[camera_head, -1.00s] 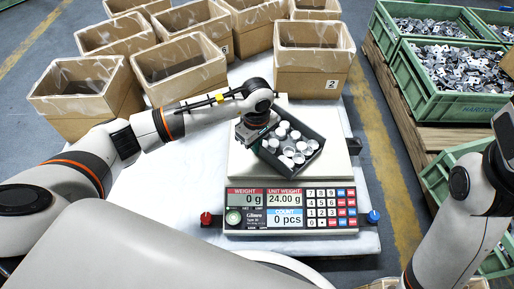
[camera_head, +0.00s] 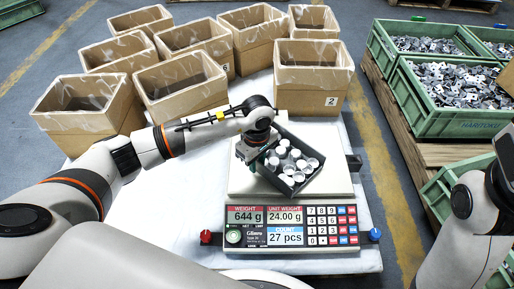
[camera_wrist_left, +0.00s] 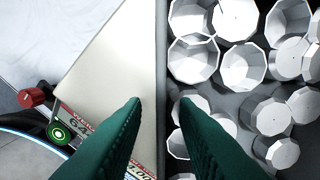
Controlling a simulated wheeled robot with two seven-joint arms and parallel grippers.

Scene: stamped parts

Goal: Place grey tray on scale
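The dark grey tray (camera_head: 304,141) holds several white faceted cylinders (camera_head: 293,163). It sits turned at an angle on the pale plate of the scale (camera_head: 336,179). The scale display (camera_head: 285,226) reads 644 g, 24.00 g unit weight and 27 pcs. My left gripper (camera_head: 252,153) is at the tray's left side. In the left wrist view its green fingers (camera_wrist_left: 160,104) stand apart on either side of the tray wall (camera_wrist_left: 161,60), one outside and one over the inside, with gaps showing between them and the wall. My right gripper is out of frame; only its arm shows at the right.
Several cardboard boxes (camera_head: 310,97) stand behind the scale on the white table (camera_head: 195,190). Green crates (camera_head: 447,110) of metal parts stand on a pallet at the right. The table left of the scale is clear.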

